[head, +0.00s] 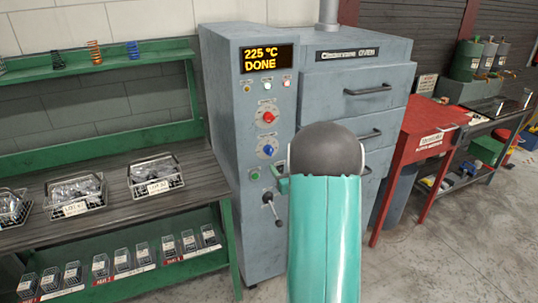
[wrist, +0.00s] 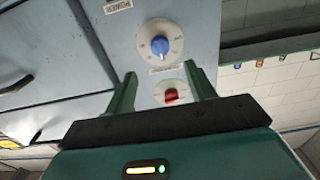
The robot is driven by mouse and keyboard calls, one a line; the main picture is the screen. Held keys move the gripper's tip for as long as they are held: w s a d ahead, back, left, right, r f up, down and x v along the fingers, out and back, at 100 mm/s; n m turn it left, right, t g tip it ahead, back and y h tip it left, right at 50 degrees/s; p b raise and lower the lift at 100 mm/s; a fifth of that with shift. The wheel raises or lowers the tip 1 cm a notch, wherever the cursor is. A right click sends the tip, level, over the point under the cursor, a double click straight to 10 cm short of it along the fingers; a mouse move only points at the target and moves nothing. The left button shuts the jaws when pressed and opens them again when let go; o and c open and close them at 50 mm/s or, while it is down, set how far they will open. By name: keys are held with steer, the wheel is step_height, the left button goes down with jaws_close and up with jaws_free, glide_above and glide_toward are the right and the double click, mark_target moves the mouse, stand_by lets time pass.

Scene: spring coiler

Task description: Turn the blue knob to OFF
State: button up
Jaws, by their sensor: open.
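The blue knob (head: 267,150) is on the grey control panel of the oven, below the red knob (head: 268,117). In the wrist view, which is turned over, the blue knob (wrist: 160,48) sits on a round white dial just beyond my fingertips. Its pointer and dial marks are too small to read. My gripper (wrist: 160,78) is open and empty, with its two green fingers apart and the red knob (wrist: 171,96) seen between them. In the head view my arm hides most of the gripper; a green part (head: 283,180) shows right of the panel's lower controls.
The oven display (head: 266,60) reads 225 °C DONE. A lever (head: 270,205) sticks out low on the panel. A bench with wire baskets (head: 76,192) stands left, and a red table (head: 425,130) stands right. Drawer handles (head: 368,90) project from the oven front.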

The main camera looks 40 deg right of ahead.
mark_target(271, 153)
steer(key=x, duration=1)
steer(key=shift+c, duration=0.4)
steer(key=c, duration=0.9)
